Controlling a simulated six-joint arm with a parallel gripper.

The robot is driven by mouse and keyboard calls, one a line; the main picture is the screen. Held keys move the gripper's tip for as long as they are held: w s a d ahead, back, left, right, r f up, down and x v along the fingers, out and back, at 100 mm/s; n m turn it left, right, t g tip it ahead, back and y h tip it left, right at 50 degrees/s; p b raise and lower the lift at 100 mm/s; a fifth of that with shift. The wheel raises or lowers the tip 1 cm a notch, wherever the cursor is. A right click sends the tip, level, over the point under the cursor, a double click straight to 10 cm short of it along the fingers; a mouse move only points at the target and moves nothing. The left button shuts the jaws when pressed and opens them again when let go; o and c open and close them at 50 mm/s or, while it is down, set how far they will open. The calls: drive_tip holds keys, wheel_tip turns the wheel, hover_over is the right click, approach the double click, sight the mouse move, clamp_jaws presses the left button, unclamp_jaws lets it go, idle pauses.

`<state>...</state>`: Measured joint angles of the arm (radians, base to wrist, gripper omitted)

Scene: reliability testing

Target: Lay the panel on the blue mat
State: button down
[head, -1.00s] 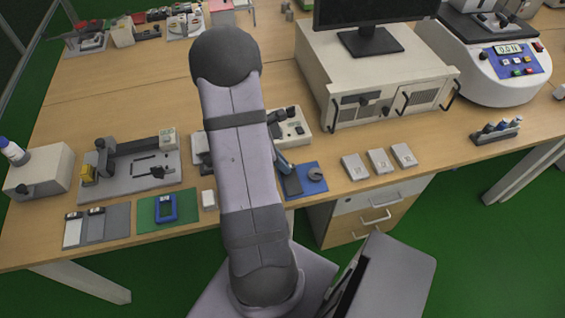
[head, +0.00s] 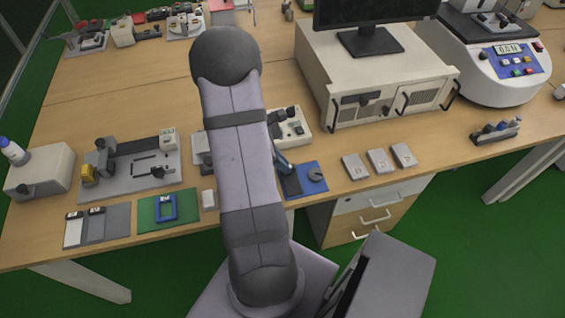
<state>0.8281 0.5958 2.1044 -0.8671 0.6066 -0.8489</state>
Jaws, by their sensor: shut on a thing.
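The blue mat (head: 318,190) lies near the front edge of the table, just right of my arm. A dark, flat rectangular piece (head: 291,184), which may be the panel, shows over the mat's left part; I cannot tell whether it rests on the mat or is just above it. A slanted blue-grey piece (head: 281,161) meets its far end and is partly hidden by my arm. A round grey thing (head: 316,174) sits on the mat's right side. My gripper is hidden behind my arm, so its hold does not show.
Several light grey blocks (head: 379,161) stand right of the mat. A green mat (head: 146,211) with a blue frame (head: 165,207) lies to the left, by a small white block (head: 209,200). A large beige instrument (head: 345,85) stands behind. Bare table shows at the right front.

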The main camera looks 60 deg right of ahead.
drive_tip(key=shift+f, duration=0.25)
idle(0.4)
drive_tip(key=c, duration=1.7)
unclamp_jaws()
drive_tip(key=shift+o, duration=0.2)
drive_tip(key=shift+r, duration=0.2)
drive_tip(key=shift+r+p, duration=2.85)
